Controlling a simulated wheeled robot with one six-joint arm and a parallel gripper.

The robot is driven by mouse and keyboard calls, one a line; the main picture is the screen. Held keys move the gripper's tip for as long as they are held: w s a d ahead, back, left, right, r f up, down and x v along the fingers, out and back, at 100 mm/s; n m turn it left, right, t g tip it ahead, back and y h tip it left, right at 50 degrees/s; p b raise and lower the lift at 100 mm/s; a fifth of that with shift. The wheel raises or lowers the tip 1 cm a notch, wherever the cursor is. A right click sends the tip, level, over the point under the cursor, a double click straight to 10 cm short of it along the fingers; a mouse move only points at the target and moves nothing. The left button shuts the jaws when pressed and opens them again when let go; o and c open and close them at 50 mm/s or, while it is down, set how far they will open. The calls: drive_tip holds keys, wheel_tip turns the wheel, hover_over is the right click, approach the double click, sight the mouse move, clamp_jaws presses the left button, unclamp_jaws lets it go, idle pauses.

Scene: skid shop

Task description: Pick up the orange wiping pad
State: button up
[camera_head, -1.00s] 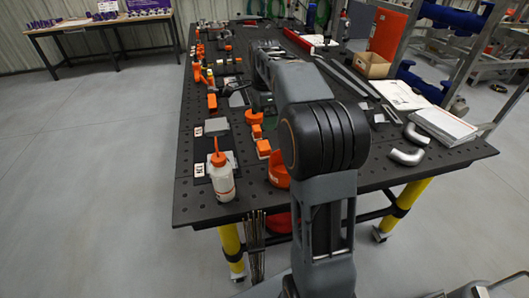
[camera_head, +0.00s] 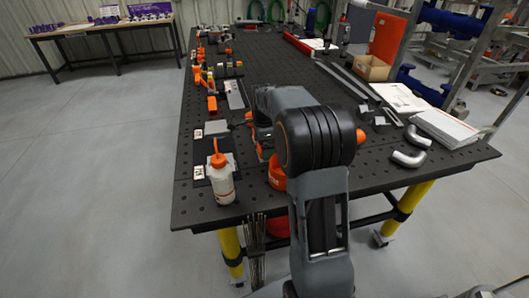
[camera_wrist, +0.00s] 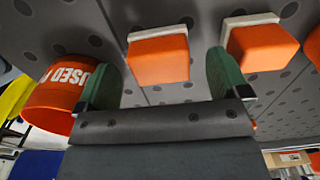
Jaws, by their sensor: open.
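In the wrist view an orange block with a white layer along one edge (camera_wrist: 158,58), which looks like the wiping pad, shows between my two green fingertips. A second similar block (camera_wrist: 262,46) is just right of the right finger. My gripper (camera_wrist: 165,76) is open with nothing held; I cannot tell how far it is from the block. In the head view my arm hides the gripper and most of the blocks; only a bit of orange (camera_head: 259,151) shows beside the arm.
An orange container marked USED (camera_wrist: 60,105) is left of the left finger; it also shows in the head view (camera_head: 277,173). A white bottle with an orange top (camera_head: 221,183) stands near the table's left front corner. Bent pipes (camera_head: 409,158) and papers (camera_head: 443,128) lie at right.

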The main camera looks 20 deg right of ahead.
drive_tip(key=shift+f, duration=1.1)
drive_tip(key=shift+c, duration=0.2)
drive_tip(key=c, duration=1)
drive_tip(key=shift+o, duration=0.2)
drive_tip(key=shift+r, duration=0.1)
drive_tip(key=shift+r, duration=0.6)
wheel_tip(320, 180, up, 2)
drive_tip(key=shift+s+r, duration=0.1)
drive_tip(key=shift+r, duration=0.05)
drive_tip(key=s+r, duration=0.4)
drive_tip(key=s, duration=0.3)
drive_tip(key=s+a+r+b, duration=0.1)
drive_tip(key=s+r, duration=0.4)
drive_tip(key=s, duration=0.1)
drive_tip(key=shift+s+a+r, duration=0.2)
drive_tip(key=shift+s+a, duration=0.1)
drive_tip(key=shift+s, duration=0.05)
